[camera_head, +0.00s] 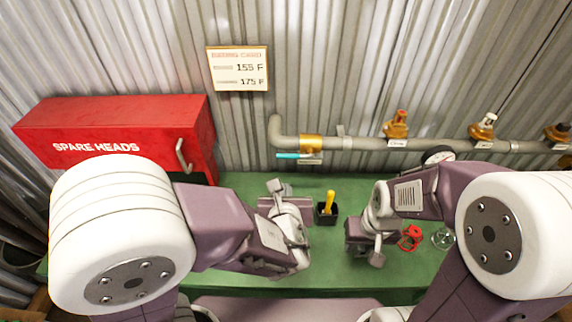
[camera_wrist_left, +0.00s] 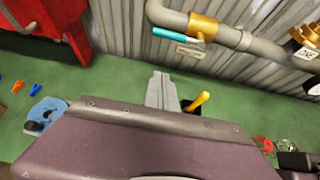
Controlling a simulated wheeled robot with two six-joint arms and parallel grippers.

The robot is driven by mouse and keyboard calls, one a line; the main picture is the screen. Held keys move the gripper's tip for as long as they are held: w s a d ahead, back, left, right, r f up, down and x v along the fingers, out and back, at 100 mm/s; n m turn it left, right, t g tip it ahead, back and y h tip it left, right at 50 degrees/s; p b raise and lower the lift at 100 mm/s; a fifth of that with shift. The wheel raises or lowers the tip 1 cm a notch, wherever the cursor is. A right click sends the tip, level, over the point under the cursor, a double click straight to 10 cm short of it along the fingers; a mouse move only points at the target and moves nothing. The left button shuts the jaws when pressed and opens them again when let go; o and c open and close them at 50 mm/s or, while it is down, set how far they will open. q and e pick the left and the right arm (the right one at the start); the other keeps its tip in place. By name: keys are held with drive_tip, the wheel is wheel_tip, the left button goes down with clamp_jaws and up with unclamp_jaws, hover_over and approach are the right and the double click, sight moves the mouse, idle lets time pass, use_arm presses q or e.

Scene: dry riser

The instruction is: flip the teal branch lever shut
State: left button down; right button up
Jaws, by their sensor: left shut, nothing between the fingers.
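The teal branch lever (camera_head: 287,156) sticks out to the left from a gold valve (camera_head: 311,143) on the grey wall pipe, roughly level with the pipe's run. The lever also shows in the left wrist view (camera_wrist_left: 170,34), pointing left from the gold collar. My left gripper (camera_head: 278,187) is below and in front of the lever, over the green bench, apart from it. In the left wrist view its fingers (camera_wrist_left: 160,90) are together and empty. My right gripper (camera_head: 362,243) is over the bench at right; its fingers are too unclear to judge.
A black holder with a yellow-handled tool (camera_head: 328,204) stands between my grippers. A red SPARE HEADS cabinet (camera_head: 115,135) is at left. Blue and orange pieces (camera_wrist_left: 28,88) lie on the bench's left. Other valves (camera_head: 397,124) line the pipe.

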sight(293, 156)
use_arm(q)
drive_tip(key=p+x, duration=0.3)
drive_tip(key=x, duration=0.7)
drive_tip(key=r+p, duration=0.1)
drive_tip(key=r, duration=0.1)
drive_tip(key=r+p, duration=0.1)
drive_tip(key=r, duration=0.1)
drive_tip(key=shift+w, duration=0.4)
